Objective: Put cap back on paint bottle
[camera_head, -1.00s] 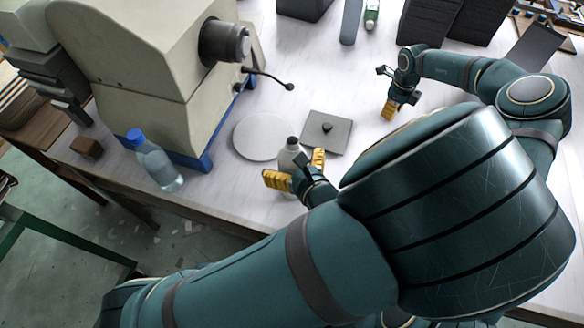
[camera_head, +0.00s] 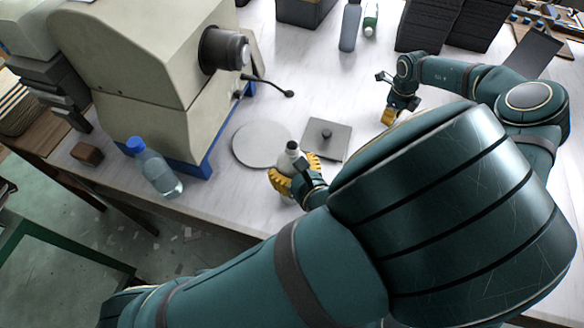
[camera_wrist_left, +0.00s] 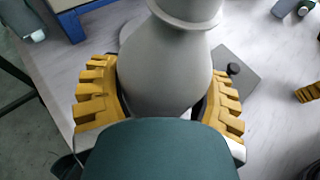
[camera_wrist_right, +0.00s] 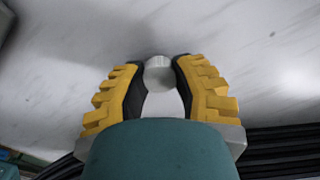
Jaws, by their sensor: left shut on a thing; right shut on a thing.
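The paint bottle (camera_head: 289,157), pale grey with a dark tip, stands near the table's front edge. My left gripper (camera_head: 294,176) is shut around its body. In the left wrist view the bottle (camera_wrist_left: 168,70) fills the space between the yellow fingers (camera_wrist_left: 163,100), and its top is cut off by the frame. My right gripper (camera_head: 389,116) is further right, over the table. In the right wrist view its fingers (camera_wrist_right: 158,85) are shut on a small pale grey rounded piece (camera_wrist_right: 158,73), which looks like the cap. Much of it is hidden.
A grey disc (camera_head: 258,143) and a square plate with a knob (camera_head: 340,139) lie just behind the paint bottle. A blue-capped water bottle (camera_head: 158,172) stands at the left front edge beside a large beige machine (camera_head: 140,75).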

